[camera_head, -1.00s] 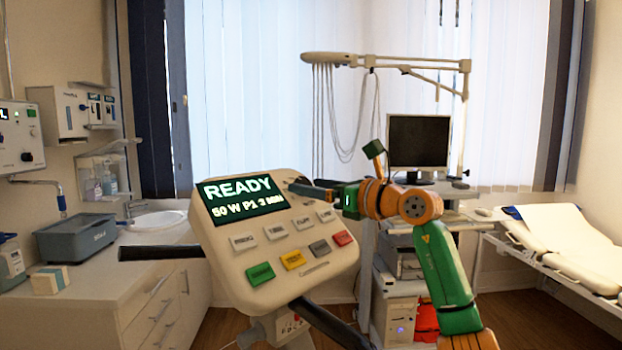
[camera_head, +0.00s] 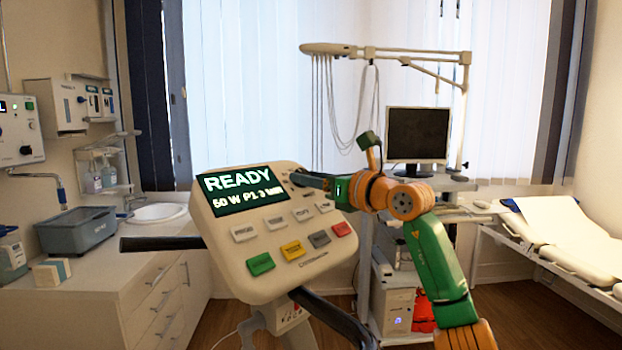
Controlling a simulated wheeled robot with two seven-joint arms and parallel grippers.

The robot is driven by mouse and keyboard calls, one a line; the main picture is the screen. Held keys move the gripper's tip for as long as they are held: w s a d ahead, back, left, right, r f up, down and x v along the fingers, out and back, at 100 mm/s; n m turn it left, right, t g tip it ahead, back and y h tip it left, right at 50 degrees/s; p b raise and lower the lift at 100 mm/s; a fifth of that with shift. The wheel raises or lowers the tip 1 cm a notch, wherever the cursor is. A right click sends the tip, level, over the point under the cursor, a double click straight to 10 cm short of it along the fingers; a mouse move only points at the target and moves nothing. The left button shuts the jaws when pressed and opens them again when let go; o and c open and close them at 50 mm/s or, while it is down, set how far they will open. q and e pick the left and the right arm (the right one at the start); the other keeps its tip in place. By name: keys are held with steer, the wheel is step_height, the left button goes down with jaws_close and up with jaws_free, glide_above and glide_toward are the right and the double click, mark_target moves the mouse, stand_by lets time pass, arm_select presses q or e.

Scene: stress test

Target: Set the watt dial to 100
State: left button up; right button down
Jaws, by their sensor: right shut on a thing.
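A cream console (camera_head: 240,280) stands tilted towards me. Its dark green display (camera_head: 243,190) reads "READY" and a line beginning "50 W P1"; the end of that line is hard to read. My right gripper (camera_head: 304,180) reaches in from the right to the console's upper right corner, beside the display. It is shut on what appears to be the watt dial, which the fingers largely hide, so its marks cannot be read. My left gripper is not in view.
Below the display are pale buttons and green (camera_head: 261,264), yellow (camera_head: 292,251), grey and red (camera_head: 341,229) ones. Black handlebars (camera_head: 160,243) stick out around the console. A computer trolley stands behind my right arm, a couch (camera_head: 560,240) at right.

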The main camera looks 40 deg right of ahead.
steer(key=m+h, duration=0.3)
steer(key=shift+a+r+g, duration=0.1)
steer(key=shift+a+g, duration=0.15)
steer(key=shift+g, duration=0.05)
steer(key=m+h, duration=0.1)
steer(key=m+h+p, duration=0.1)
steer(key=m+g, duration=0.1)
steer(key=m, duration=0.1)
steer(key=shift+w+a+r+h, duration=0.15)
steer(key=shift+a+h, duration=0.1)
steer(key=shift+h, duration=0.15)
steer(key=m+g+h+p, duration=0.1)
steer(key=m+g+h, duration=0.1)
steer(key=m, duration=0.1)
steer(key=m+g+h+p, duration=0.2)
steer(key=m, duration=0.1)
steer(key=shift+w+a+r+m, duration=0.1)
steer(key=shift+a+r+m, duration=0.1)
steer(key=shift+m, duration=0.1)
steer(key=shift+w+a+f+m+g+h+p, duration=0.1)
steer(key=shift+m+g+h+p, duration=0.4)
steer(key=shift+m+g, duration=0.75)
steer(key=shift+m, duration=0.35)
steer(key=shift+f, duration=0.1)
steer(key=shift+c, duration=1.9)
jaws_free()
steer(key=shift+w, duration=0.15)
